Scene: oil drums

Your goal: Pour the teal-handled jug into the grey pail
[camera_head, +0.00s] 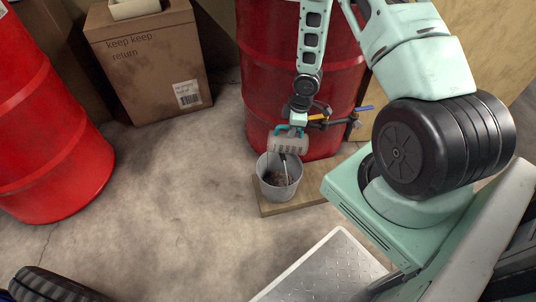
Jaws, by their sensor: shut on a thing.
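The grey jug (288,144) with a teal handle (281,129) hangs just above the grey pail (271,192), overlapping its back rim in the picture. My gripper (297,121) is shut on the jug at its handle side, above the jug's body. The jug looks tilted, but its mouth is too small to make out. The pail stands upright on a wooden board (308,194) and holds something brown. A thin light streak (286,170) runs down inside the pail; I cannot tell whether it is liquid or a stick.
A red drum (261,60) with a blue-levered tap (363,108) stands right behind the jug. Another red drum (45,130) and a cardboard box (150,75) stand at the left. A tyre (50,287) lies at the lower left. The concrete floor left of the pail is clear.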

